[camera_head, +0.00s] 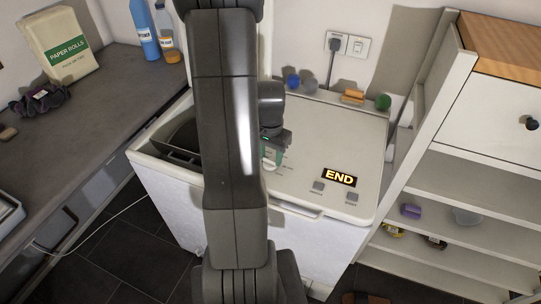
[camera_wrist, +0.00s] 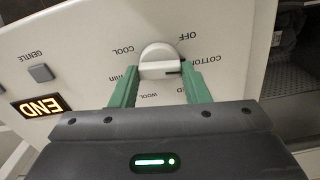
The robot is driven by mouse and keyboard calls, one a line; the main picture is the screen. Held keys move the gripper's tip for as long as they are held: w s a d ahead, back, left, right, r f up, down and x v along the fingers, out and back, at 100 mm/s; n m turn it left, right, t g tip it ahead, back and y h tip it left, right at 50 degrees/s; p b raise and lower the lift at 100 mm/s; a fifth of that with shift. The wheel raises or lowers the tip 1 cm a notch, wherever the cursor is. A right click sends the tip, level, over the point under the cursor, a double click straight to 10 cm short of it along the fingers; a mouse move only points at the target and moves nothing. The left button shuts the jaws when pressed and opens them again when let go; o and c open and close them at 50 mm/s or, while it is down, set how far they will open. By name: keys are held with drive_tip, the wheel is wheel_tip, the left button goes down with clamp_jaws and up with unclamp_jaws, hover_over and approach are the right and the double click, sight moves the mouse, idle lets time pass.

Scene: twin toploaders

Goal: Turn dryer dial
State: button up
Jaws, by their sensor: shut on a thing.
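The dryer dial (camera_wrist: 160,55) is a round white knob with a raised grip bar, on a pale panel. In the wrist view, labels around it read OFF, COTTON, COOL and WOOL, with one partly covered. A dark mark on the bar points right, just below COTTON. My gripper (camera_wrist: 161,72) has its two green fingers closed on either side of the dial. In the head view, my gripper (camera_head: 275,147) reaches down onto the panel, and the dial (camera_head: 268,166) is partly hidden. The panel display (camera_head: 339,177) reads END; the display (camera_wrist: 40,104) shows upside down in the wrist view.
Two buttons (camera_head: 318,187) flank the display. My arm hides the middle of the machine, with a dark opening (camera_head: 180,140) at its left. Sponges (camera_head: 352,96) and small items line the back edge. A shelf unit (camera_head: 470,150) stands close at right, a counter (camera_head: 110,95) at left.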

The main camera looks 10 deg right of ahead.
sight(270, 158)
drive_tip(key=n+b, duration=0.1)
drive_tip(key=n, duration=0.3)
drive_tip(key=shift+f+b, duration=0.1)
drive_tip(key=shift+b, duration=0.2)
drive_tip(key=n+b, duration=0.1)
drive_tip(key=n, duration=0.3)
drive_tip(key=shift+n, duration=0.4)
drive_tip(key=o, duration=1)
wheel_tip(270, 158, up, 14)
idle(0.3)
